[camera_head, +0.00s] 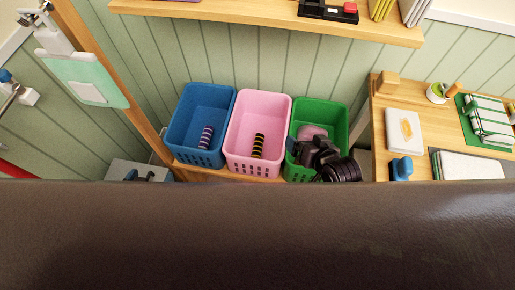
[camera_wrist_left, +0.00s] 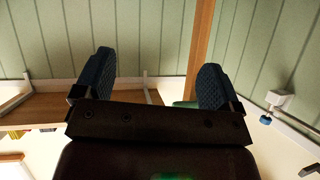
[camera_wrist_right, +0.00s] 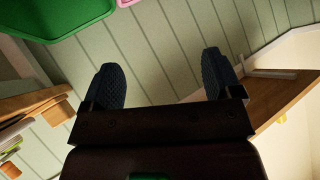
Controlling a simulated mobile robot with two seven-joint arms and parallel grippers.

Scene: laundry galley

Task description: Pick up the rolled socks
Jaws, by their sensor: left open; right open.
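A rolled sock bundle with purple, white and dark stripes (camera_head: 206,137) lies in the blue bin (camera_head: 208,95). A black-and-yellow striped roll (camera_head: 258,146) lies in the pink bin (camera_head: 262,101). A pink rounded item (camera_head: 312,131) lies in the green bin (camera_head: 320,109), partly hidden behind my right gripper (camera_head: 305,148). That gripper is over the front of the green bin; its fingers stand apart and empty in the right wrist view (camera_wrist_right: 162,82). My left gripper (camera_wrist_left: 152,80) is open and empty in the left wrist view, facing the wall; I cannot make it out in the head view.
A wooden table (camera_head: 376,122) with a white board (camera_head: 404,131) and other items stands right of the bins. A wall shelf (camera_head: 270,22) runs above them. A wooden post (camera_head: 113,75) rises to their left. A large dark surface fills the lower head view.

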